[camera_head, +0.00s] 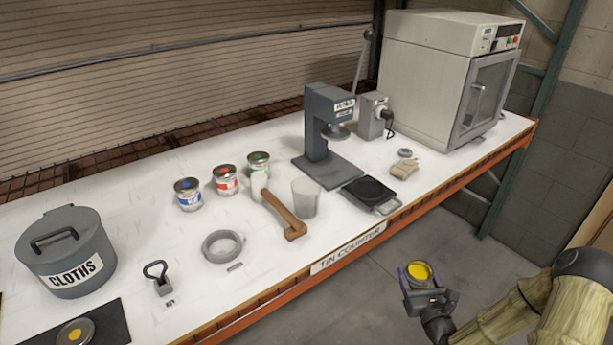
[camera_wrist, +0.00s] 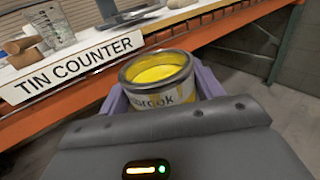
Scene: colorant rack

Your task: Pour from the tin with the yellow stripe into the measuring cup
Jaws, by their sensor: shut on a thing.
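My gripper (camera_head: 421,285) is shut on an open tin with yellow contents (camera_head: 420,271). It holds the tin upright in front of the bench, off the counter's front edge. In the wrist view the tin (camera_wrist: 157,79) shows a pale label with dark lettering and some yellow, between my gripper's fingers (camera_wrist: 160,95); its lower part is hidden. The clear measuring cup (camera_head: 305,198) stands upright on the counter, behind the label "TIN COUNTER" and apart from the tin. It also shows in the wrist view (camera_wrist: 50,24).
A wooden-handled mallet (camera_head: 287,214) lies just left of the cup. A black plate device (camera_head: 370,193) sits to its right, a grey press (camera_head: 328,135) behind. Blue (camera_head: 188,194), red (camera_head: 226,180) and green (camera_head: 259,163) striped tins stand behind left. The orange counter edge (camera_head: 420,200) lies between tin and cup.

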